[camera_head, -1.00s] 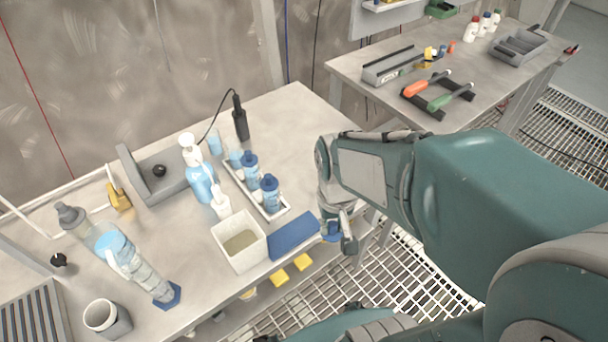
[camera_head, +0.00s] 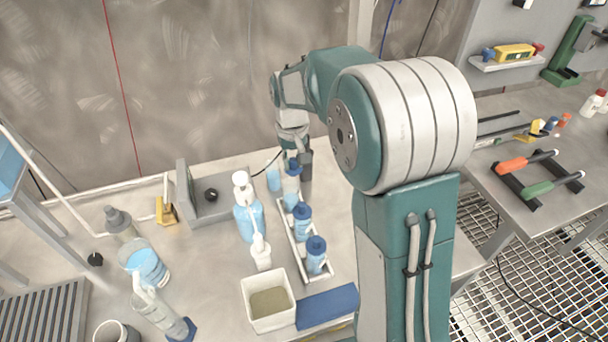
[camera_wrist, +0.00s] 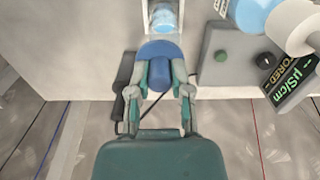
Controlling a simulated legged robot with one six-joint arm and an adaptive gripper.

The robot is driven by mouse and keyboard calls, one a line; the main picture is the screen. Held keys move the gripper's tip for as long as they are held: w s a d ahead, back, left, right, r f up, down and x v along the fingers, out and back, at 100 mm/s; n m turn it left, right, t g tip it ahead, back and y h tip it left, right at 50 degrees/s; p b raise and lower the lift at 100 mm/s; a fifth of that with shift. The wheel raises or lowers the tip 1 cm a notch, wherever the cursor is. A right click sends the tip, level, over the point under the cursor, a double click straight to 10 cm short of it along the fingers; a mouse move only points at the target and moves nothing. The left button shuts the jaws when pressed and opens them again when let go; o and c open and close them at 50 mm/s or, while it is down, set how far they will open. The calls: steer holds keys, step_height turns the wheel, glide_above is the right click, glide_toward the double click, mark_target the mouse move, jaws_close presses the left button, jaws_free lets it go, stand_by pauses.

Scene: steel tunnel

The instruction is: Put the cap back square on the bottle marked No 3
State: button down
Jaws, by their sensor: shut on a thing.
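My gripper (camera_head: 292,150) reaches down over the far end of the white rack (camera_head: 297,258). It is shut on a blue cap (camera_wrist: 160,62), whose sides sit between the two fingers in the wrist view. Just below the cap in the head view is the far bottle (camera_head: 291,193), with pale blue contents. It also shows in the wrist view (camera_wrist: 163,16), right beside the cap. I cannot tell whether cap and bottle touch. A middle bottle (camera_head: 301,225) and a near bottle (camera_head: 316,260) in the rack wear blue caps. I cannot read any bottle number.
A blue-filled pump bottle (camera_head: 248,215) and a white squeeze bottle (camera_head: 261,252) stand left of the rack. A white bin (camera_head: 268,302) and a blue pad (camera_head: 327,307) lie nearer. A grey meter (camera_head: 207,203) stands behind left. My arm hides the bench's right part.

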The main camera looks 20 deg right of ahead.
mark_target(290, 175)
steer(key=shift+w+a+f, duration=0.1)
steer(key=shift+w, duration=0.5)
steer(key=shift+a+f, duration=0.4)
steer(key=shift+f, duration=0.2)
steer(key=shift+s+f, duration=0.1)
steer(key=shift+f, duration=0.55)
steer(key=shift+d+f, duration=0.3)
steer(key=shift+f, duration=0.3)
steer(key=shift+a, duration=0.2)
steer(key=shift+d+r, duration=0.1)
steer(key=shift+d, duration=0.1)
steer(key=shift+a+f, duration=0.15)
steer(key=shift+f, duration=0.6)
steer(key=shift+f, duration=0.25)
